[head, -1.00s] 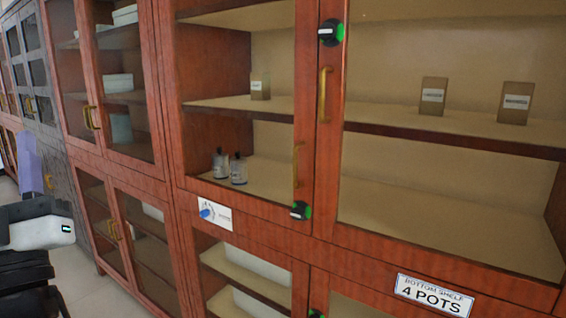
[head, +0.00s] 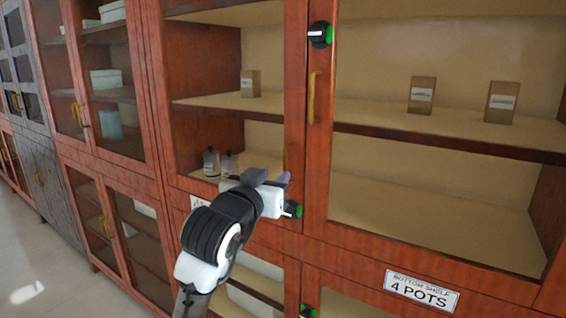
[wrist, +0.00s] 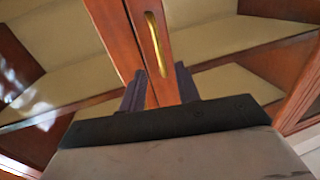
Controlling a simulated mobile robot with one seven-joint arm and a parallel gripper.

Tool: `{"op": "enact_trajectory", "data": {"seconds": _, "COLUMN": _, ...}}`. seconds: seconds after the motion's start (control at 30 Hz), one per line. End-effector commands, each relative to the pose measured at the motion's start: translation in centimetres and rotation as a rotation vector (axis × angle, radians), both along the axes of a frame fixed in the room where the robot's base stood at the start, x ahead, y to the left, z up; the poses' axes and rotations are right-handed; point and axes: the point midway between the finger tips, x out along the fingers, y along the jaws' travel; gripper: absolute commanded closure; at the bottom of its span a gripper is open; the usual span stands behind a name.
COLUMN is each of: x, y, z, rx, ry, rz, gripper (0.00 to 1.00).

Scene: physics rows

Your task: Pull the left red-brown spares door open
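The left red-brown door (head: 293,60) is a glass-paned upper cabinet door and looks shut. A brass handle (wrist: 157,45) lies just beyond the fingertips there, and nothing is held. A black knob with a green mark (head: 292,209) sits at the door's lower corner, beside my gripper.
The right door (head: 318,150) has its own brass handle (head: 311,98) and a black-green knob (head: 321,34) near its top. Bottles (head: 211,162) and small boxes (head: 422,95) stand on the shelves. A "4 POTS" sign (head: 422,291) is below. The floor at left (head: 40,270) is clear.

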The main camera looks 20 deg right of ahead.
Motion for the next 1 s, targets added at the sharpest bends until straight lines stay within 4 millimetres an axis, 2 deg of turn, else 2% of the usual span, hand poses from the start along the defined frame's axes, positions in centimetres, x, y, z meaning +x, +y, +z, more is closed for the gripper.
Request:
{"op": "enact_trajectory", "data": {"seconds": 0.1, "x": 1.9, "y": -1.7, "z": 0.3, "rx": 0.001, "ry": 0.002, "rz": -0.001, "gripper": 0.68}}
{"op": "enact_trajectory", "data": {"seconds": 0.33, "x": 4.3, "y": -3.7, "z": 0.1, "rx": 0.001, "ry": 0.001, "rz": -0.001, "gripper": 0.68}}
{"op": "enact_trajectory", "data": {"seconds": 0.73, "x": 4.9, "y": -4.2, "z": 0.0, "rx": -0.001, "ry": -0.002, "rz": 0.001, "gripper": 0.68}}
{"op": "enact_trajectory", "data": {"seconds": 0.77, "x": 4.9, "y": -4.2, "z": 0.0, "rx": -0.001, "ry": -0.002, "rz": 0.001, "gripper": 0.69}}
{"op": "enact_trajectory", "data": {"seconds": 1.0, "x": 4.9, "y": -4.2, "z": 0.0, "rx": -0.001, "ry": -0.002, "rz": 0.001, "gripper": 1.0}}
